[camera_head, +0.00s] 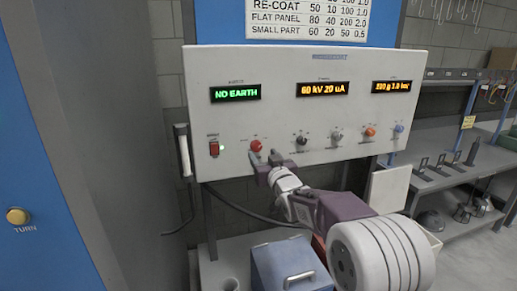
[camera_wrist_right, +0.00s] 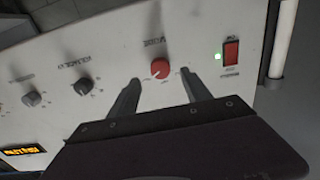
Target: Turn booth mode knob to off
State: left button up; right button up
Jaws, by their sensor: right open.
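The control panel (camera_head: 230,125) is a pale box with a row of knobs. The red knob (camera_head: 256,146) sits near its left end, right of a red rocker switch (camera_head: 214,148). My right gripper (camera_head: 265,158) is at the red knob, its fingers pointing at the panel. In the right wrist view the red knob (camera_wrist_right: 160,69) shows between the tips of the open gripper (camera_wrist_right: 160,82), with gaps on both sides. The knob's lettering is too small to read. My left gripper is not in view.
Two dark-grey knobs (camera_head: 302,139), an orange knob (camera_head: 370,132) and a blue knob (camera_head: 399,128) lie further right. The left display (camera_head: 235,93) reads NO EARTH in green. A blue box (camera_head: 290,262) stands below the panel. A grey workbench (camera_head: 455,180) is at right.

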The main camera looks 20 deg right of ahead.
aim_at(258, 148)
jog(key=w+p, duration=0.1)
jog(key=w, duration=0.3)
jog(key=shift+w+a, duration=0.1)
jog(key=shift+w, duration=0.3)
jog(key=shift+w+a, duration=0.1)
jog(key=shift+w, duration=0.05)
jog(key=shift+w, duration=0.1)
